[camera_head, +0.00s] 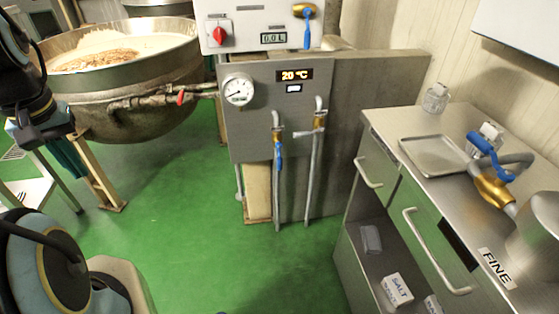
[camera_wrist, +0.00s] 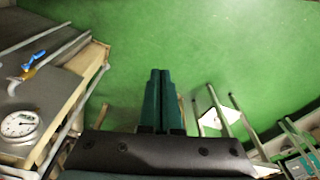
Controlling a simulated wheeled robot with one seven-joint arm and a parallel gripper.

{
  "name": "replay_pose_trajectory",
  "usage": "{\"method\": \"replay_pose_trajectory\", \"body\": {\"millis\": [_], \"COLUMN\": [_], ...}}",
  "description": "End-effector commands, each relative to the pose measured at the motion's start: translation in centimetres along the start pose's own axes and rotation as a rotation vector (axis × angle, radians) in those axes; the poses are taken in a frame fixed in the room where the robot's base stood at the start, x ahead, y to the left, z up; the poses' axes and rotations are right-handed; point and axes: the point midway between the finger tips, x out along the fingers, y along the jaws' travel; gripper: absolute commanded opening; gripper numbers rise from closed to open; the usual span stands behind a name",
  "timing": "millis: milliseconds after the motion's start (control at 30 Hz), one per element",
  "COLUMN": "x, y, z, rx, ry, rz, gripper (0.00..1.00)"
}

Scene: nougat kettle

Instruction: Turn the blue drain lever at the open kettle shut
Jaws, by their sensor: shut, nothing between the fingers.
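The open kettle (camera_head: 125,85) stands at the upper left in the head view, a wide steel bowl with pale and brown contents. A pipe runs from its right side, with a small red handle (camera_head: 180,97) on it. I see no blue lever on the visible part of this kettle; its left side is hidden behind my arm. My gripper (camera_head: 68,160) is in front of the kettle's left part, pointing down. In the wrist view my gripper (camera_wrist: 158,72) has its teal fingers together, with nothing between them, above green floor.
Blue levers show on the upper panel valve (camera_head: 307,28), a panel pipe (camera_head: 278,150) and a brass valve on the right counter (camera_head: 488,155). A gauge (camera_head: 238,90) is on the grey panel. A white-topped stand (camera_head: 35,195) is at left. Green floor (camera_head: 185,210) is clear in the middle.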

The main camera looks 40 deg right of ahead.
Motion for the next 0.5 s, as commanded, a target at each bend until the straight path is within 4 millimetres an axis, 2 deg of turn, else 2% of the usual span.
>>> {"method": "replay_pose_trajectory", "body": {"millis": [67,167,267,367,400,500], "x": [0.0,0.4,2.4,6.2,8.1,12.7], "y": [0.0,0.0,0.3,1.3,2.1,4.9], "z": [0.0,-0.2,-1.7,-5.0,-6.6,-11.1], "rx": [0.000,0.005,0.038,0.112,0.153,0.265], "ry": [0.000,0.005,0.047,0.140,0.191,0.334], "rz": [0.000,-0.001,-0.007,-0.013,-0.011,0.009], "gripper": [0.00,0.10,0.21,0.33,0.37,0.38]}}
